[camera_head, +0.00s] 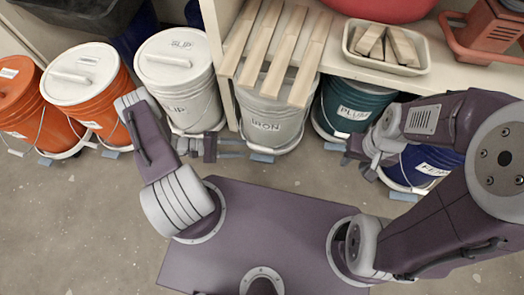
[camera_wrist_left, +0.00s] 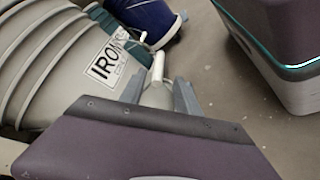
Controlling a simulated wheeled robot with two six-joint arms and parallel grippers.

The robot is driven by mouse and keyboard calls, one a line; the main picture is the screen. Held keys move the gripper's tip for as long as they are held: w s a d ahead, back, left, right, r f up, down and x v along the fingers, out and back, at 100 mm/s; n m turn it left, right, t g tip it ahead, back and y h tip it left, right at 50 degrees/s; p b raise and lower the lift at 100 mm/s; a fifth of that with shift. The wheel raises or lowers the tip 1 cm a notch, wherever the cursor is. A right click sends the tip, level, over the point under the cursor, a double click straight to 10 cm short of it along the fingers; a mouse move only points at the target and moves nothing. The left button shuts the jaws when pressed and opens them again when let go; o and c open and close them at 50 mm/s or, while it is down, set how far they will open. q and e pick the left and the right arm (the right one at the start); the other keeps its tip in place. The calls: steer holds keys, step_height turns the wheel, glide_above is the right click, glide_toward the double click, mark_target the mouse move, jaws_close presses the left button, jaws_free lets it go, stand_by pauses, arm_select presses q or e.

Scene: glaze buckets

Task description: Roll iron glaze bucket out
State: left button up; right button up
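My left gripper (camera_head: 240,148) is low at the bucket's front left side, pointing right. Its fingers (camera_wrist_left: 160,82) are apart. A white grip bar (camera_wrist_left: 158,67) shows in line with the gap between them; I cannot tell whether they touch it. My right gripper (camera_head: 358,165) is open in front of the green PLUM bucket and blue bucket, apart from the iron bucket.
The white SLIP bucket (camera_head: 190,92) stands left of the iron bucket, with orange buckets (camera_head: 92,100) further left. The green PLUM bucket (camera_head: 345,108) and a blue bucket (camera_head: 415,165) stand right. The wooden slats (camera_head: 285,45) overhang. Floor (camera_head: 80,220) in front is bare.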

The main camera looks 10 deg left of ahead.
mark_target(256, 148)
arm_select(q)
steer(key=b+x, duration=0.4)
steer(key=x, duration=0.4)
steer(key=shift+f, duration=0.15)
steer(key=shift+w+d+b, duration=0.15)
steer(key=shift+d+b, duration=0.15)
steer(key=shift+d, duration=0.15)
jaws_close()
stand_by(0.7)
